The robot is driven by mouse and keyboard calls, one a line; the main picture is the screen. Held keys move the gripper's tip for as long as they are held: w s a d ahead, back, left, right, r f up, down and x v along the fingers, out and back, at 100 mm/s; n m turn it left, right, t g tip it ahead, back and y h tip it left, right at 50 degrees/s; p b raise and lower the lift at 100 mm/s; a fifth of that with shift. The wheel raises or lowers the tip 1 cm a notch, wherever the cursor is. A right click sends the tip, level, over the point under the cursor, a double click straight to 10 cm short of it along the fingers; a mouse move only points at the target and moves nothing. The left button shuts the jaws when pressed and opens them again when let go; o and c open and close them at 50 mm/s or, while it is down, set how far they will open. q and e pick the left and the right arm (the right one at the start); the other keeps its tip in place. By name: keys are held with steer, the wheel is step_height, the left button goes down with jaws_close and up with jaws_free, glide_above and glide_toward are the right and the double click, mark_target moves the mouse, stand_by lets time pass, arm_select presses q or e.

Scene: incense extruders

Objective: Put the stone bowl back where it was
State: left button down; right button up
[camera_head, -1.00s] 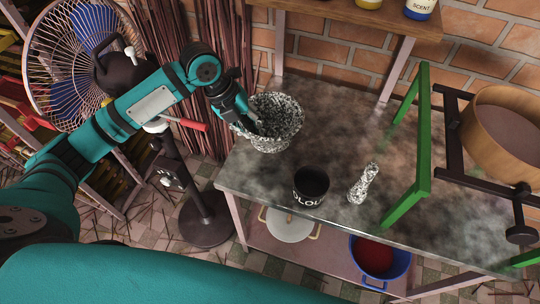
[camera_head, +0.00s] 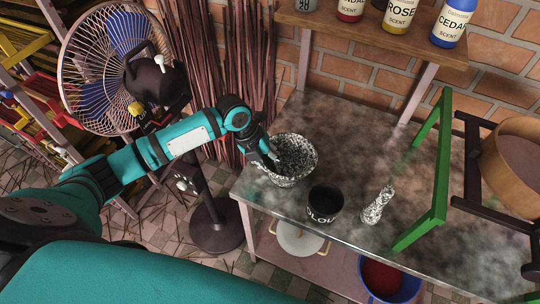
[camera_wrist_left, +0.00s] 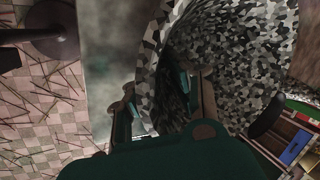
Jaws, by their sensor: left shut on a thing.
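The stone bowl (camera_head: 309,158), speckled black and white, is at the left end of the stone-topped table (camera_head: 350,130), behind the black cup. My left gripper (camera_head: 272,162) is shut on the bowl's left rim. In the left wrist view the bowl (camera_wrist_left: 245,65) fills the upper right, with its wall between the fingers (camera_wrist_left: 165,100). The lower part of the bowl is partly hidden, and I cannot tell whether it touches the tabletop. A speckled pestle (camera_head: 377,205) stands on the table to the right of the cup. My right gripper is not in view.
The black lettered cup (camera_head: 325,203) stands close in front of the bowl. A green frame (camera_head: 437,185) stands on the right of the table. A shelf (camera_head: 375,35) with scent bottles is behind. A fan (camera_head: 115,65) stands left. Bare tabletop lies behind the pestle.

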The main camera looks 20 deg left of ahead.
arm_select(q)
steer(key=shift+w+d+r, duration=0.1)
steer(key=shift+r, duration=0.05)
steer(key=c, duration=1.5)
jaws_free()
steer(key=o, duration=0.3)
steer(key=shift+o, duration=0.2)
steer(key=b+v, duration=0.1)
steer(key=v, duration=1.1)
steer(key=shift+s, duration=0.25)
